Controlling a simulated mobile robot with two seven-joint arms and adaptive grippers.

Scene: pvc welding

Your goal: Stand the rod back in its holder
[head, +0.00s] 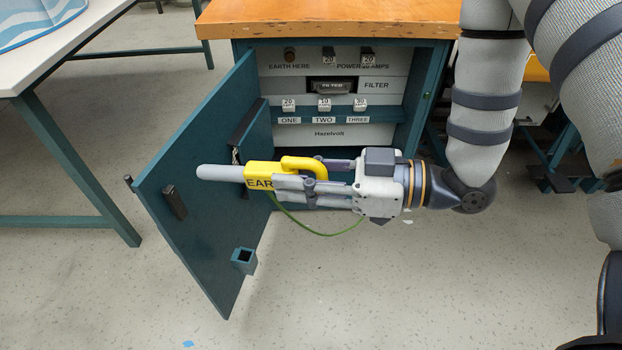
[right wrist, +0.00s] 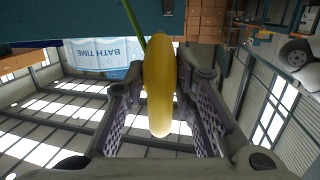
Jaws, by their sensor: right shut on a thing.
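The rod (head: 218,173) is grey with a rounded tip and a yellow handle (head: 262,174) lettered "EAR", the rest hidden. It lies level, tip to the left, in front of the open cabinet door. My right gripper (head: 300,177) is shut on the yellow handle, which also shows between the fingers in the right wrist view (right wrist: 160,95). A green cable (head: 310,230) hangs in a loop below the gripper. A small square teal socket (head: 243,260), seemingly the holder, sits low on the door, below the rod and apart from it. My left gripper is out of view.
The teal door (head: 190,210) stands open to the left, with dark handles. The cabinet (head: 330,110) behind holds labelled panels and tagged knobs under a wooden top (head: 330,18). A white table (head: 50,45) stands at the left.

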